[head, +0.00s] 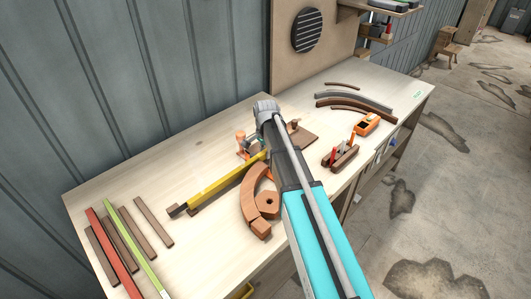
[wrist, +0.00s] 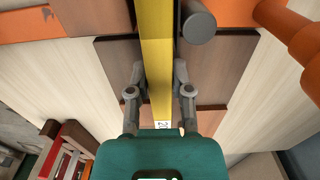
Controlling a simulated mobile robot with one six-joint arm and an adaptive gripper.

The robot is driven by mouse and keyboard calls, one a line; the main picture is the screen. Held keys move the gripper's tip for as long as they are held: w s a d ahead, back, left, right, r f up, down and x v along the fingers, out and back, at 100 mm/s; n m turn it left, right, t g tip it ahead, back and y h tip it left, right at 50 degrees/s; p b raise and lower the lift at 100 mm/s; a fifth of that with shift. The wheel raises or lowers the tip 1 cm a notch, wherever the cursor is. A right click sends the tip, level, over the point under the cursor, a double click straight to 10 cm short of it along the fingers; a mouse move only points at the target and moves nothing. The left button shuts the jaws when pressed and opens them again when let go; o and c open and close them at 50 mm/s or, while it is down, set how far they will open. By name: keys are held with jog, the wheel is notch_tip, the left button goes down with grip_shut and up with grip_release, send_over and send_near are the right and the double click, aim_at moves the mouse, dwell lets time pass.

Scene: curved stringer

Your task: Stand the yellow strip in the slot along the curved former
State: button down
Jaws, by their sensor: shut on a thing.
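The yellow strip (head: 215,183) is long, thin and straight, and it slants over the bench in the head view. Its left end, with a dark tip, is near a brown bar. In the wrist view the yellow strip (wrist: 157,60) runs up between the two grey fingers of my gripper (wrist: 159,78), which is shut on it. In the head view my arm hides the fingers and the strip's right end. A curved reddish-brown wooden block (head: 251,192), perhaps the former, lies just right of and below the strip. I cannot make out a slot.
A brown board (wrist: 115,62) lies beneath the strip, with a dark grey cylinder (wrist: 198,24) close beside it. Red, green and brown strips (head: 107,240) lie at the left. Curved strips (head: 355,100) and an orange box (head: 366,124) are at the right. Bare bench (head: 150,180) shows upper left.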

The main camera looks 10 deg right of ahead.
jog(key=shift+f, duration=0.3)
dwell(0.6)
jog(key=shift+c, duration=2.2)
grip_release()
notch_tip(320, 180, up, 10)
jog(key=p, duration=0.9)
jog(key=shift+f, duration=0.1)
jog(key=s+n, duration=0.3)
jog(key=s, duration=0.4)
jog(key=s+d+n, duration=0.1)
jog(key=s+n, duration=0.3)
jog(key=s, duration=0.3)
jog(key=s+n, duration=0.4)
jog(key=s, duration=0.3)
jog(key=shift+s+d, duration=0.15)
jog(key=shift+d, duration=0.2)
